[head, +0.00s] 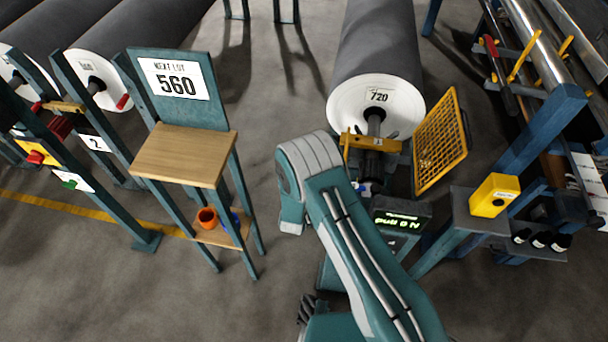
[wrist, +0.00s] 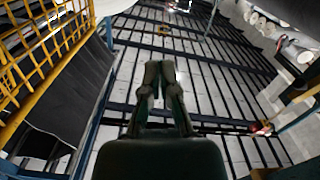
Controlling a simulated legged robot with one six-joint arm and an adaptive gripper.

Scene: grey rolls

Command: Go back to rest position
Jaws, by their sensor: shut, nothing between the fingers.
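My gripper (wrist: 160,78) shows in the wrist view with its two dark fingers together and nothing between them. It points up towards the slatted ceiling and touches nothing that I can see. In the head view my teal and white arm (head: 350,225) rises from the bottom and bends at the top, in front of the grey roll marked 720 (head: 376,45). I cannot make out the fingers in the head view.
A yellow mesh guard (head: 440,142) stands right of the roll; it shows at upper left in the wrist view (wrist: 42,45). A wooden-topped stand (head: 185,153) with a 560 sign is at left. A yellow box (head: 494,195) sits at right.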

